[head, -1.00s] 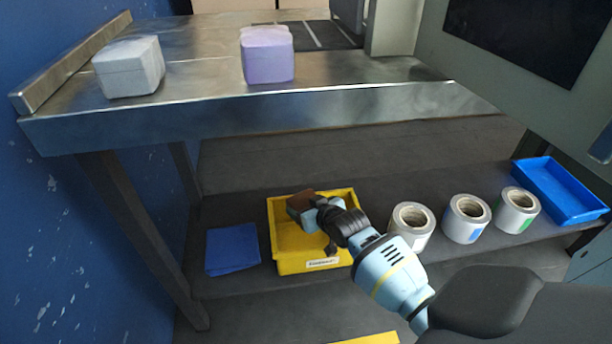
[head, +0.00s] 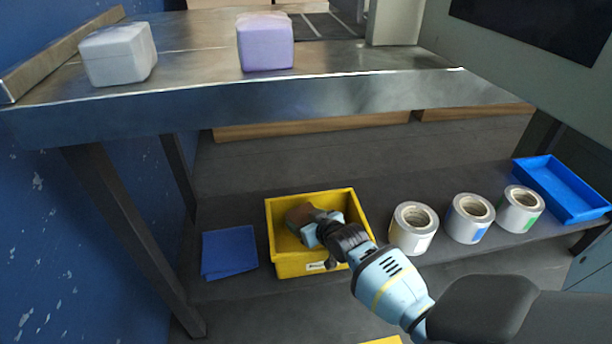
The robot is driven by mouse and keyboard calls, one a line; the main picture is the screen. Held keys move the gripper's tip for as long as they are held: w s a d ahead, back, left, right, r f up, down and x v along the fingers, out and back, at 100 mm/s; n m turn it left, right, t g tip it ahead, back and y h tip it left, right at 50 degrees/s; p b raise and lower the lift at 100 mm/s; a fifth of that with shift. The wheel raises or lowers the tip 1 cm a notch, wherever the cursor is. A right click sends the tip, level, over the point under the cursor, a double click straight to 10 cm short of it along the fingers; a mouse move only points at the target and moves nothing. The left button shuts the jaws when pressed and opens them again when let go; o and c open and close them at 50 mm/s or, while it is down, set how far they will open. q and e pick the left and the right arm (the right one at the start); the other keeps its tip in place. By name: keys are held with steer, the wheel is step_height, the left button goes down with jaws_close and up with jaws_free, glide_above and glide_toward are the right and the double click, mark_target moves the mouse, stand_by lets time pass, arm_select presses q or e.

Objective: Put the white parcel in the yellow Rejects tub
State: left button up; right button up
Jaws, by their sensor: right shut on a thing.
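The white parcel (head: 118,56) sits upright on the left of the steel table (head: 270,98), apart from my gripper. The yellow Rejects tub (head: 289,264) stands on the dark lower shelf, with a small label on its front wall. My right gripper (head: 311,224) reaches into the tub's opening from the right and is shut on a small brown block (head: 301,214). My fingers hide part of the block, and I cannot tell whether it touches the tub floor. My left gripper is not in view.
A lilac parcel (head: 265,44) sits on the steel table right of the white one. On the lower shelf are a folded blue cloth (head: 229,251), several film rolls (head: 411,238) and a blue tray (head: 562,190). The table's front edge overhangs the shelf.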

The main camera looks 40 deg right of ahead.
steer(key=shift+f, duration=0.3)
steer(key=o, duration=1.1)
steer(key=shift+f, duration=0.1)
steer(key=shift+r, duration=0.2)
steer(key=p+v, duration=0.6)
steer(key=v, duration=0.6)
steer(key=shift+r, duration=0.45)
